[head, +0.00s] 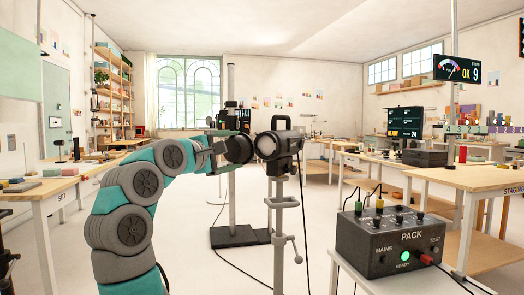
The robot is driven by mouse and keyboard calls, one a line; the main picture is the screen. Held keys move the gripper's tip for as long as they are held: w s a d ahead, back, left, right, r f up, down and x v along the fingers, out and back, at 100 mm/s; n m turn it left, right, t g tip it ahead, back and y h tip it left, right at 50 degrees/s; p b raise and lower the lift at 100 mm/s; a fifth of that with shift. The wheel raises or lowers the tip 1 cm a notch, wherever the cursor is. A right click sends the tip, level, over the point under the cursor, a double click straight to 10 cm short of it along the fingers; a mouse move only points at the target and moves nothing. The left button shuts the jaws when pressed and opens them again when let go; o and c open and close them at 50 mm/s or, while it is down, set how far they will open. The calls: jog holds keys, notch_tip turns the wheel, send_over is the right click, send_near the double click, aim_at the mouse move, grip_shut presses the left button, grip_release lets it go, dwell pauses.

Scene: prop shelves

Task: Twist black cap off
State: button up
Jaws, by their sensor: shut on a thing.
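A black studio lamp head (285,145) is clamped on a grey stand in the middle of the head view. Its pale round front (266,146) faces left toward my arm. The round black cap (241,149) is just left of that front, roughly level with it. The pale front shows beside the cap; I cannot tell whether cap and lamp still touch. My gripper (229,151) reaches in from the left and is shut on the cap. The fingertips are small and partly hidden by the cap.
A grey stand post (278,230) with a crank holds up the lamp. A second upright with a black base (240,236) stands behind. A PACK box (393,241) with cables sits on a table at lower right. Benches line both sides; cables cross the open floor.

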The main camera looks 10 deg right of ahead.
jog(key=shift+s+f+m, duration=0.1)
jog(key=shift+m, duration=0.2)
jog(key=shift+a, duration=0.15)
jog(key=shift+s+m, duration=0.1)
jog(key=shift+m, duration=0.5)
jog(key=shift+w+d+n, duration=0.2)
jog(key=shift+n, duration=0.8)
dwell(1.3)
jog(key=shift+s+a+m, duration=0.15)
jog(key=shift+s+m, duration=0.05)
jog(key=shift+m, duration=0.8)
dwell(0.3)
jog(key=shift+w+n, duration=0.1)
jog(key=shift+n, duration=0.5)
jog(key=shift+w+n, duration=0.1)
jog(key=shift+n, duration=0.3)
jog(key=shift+n, duration=0.3)
